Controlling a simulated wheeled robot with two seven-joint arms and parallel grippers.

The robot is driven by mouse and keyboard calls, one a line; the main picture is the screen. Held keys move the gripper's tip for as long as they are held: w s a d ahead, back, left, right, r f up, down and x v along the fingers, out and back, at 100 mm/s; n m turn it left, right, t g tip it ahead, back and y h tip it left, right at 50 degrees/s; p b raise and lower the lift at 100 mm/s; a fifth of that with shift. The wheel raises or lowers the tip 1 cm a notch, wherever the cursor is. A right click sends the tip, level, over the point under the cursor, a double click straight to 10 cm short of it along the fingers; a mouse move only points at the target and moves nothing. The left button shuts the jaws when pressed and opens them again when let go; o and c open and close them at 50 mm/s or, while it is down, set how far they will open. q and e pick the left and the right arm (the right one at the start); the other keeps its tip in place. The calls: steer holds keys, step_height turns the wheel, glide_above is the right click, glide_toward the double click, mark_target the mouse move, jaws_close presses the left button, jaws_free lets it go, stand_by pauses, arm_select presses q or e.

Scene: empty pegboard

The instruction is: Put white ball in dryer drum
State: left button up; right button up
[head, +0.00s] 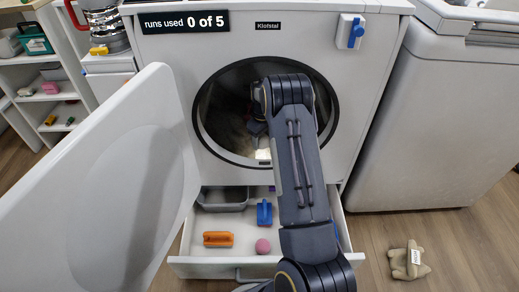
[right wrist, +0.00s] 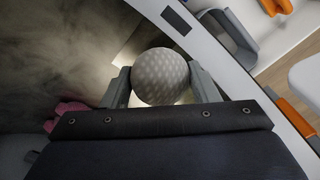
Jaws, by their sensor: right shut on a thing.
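The white dotted ball (right wrist: 160,76) is held between the two fingers of my right gripper (right wrist: 161,84) in the right wrist view. The dryer drum (head: 219,113) is open and dark inside behind its round rim. My right arm reaches into this opening and hides part of it. In the right wrist view the ball is beside the curved rim, with the drum's grey inner wall (right wrist: 55,45) to the left. The ball cannot be made out clearly in the head view. My left gripper is not in view.
The open dryer door (head: 150,170) fills the left side. Below the drum, an open drawer (head: 205,258) holds an orange brush (head: 218,239), a blue item (head: 264,212), a pink ball (head: 263,246) and a grey tray (head: 222,200). A beige toy (head: 408,260) lies on the floor.

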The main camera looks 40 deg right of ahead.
mark_target(260, 140)
steer(key=w+f, duration=0.1)
steer(key=w+d+f+b, duration=0.1)
steer(key=f, duration=0.1)
steer(key=shift+w+f, duration=0.2)
steer(key=shift+w, duration=0.1)
step_height(260, 140, down, 3)
steer(key=shift+w+d+f+b, duration=0.1)
steer(key=shift+w+f+b, duration=0.1)
steer(key=shift+b, duration=0.5)
steer(key=shift+f+b, duration=0.3)
steer(key=shift+f, duration=0.25)
steer(key=o, duration=1)
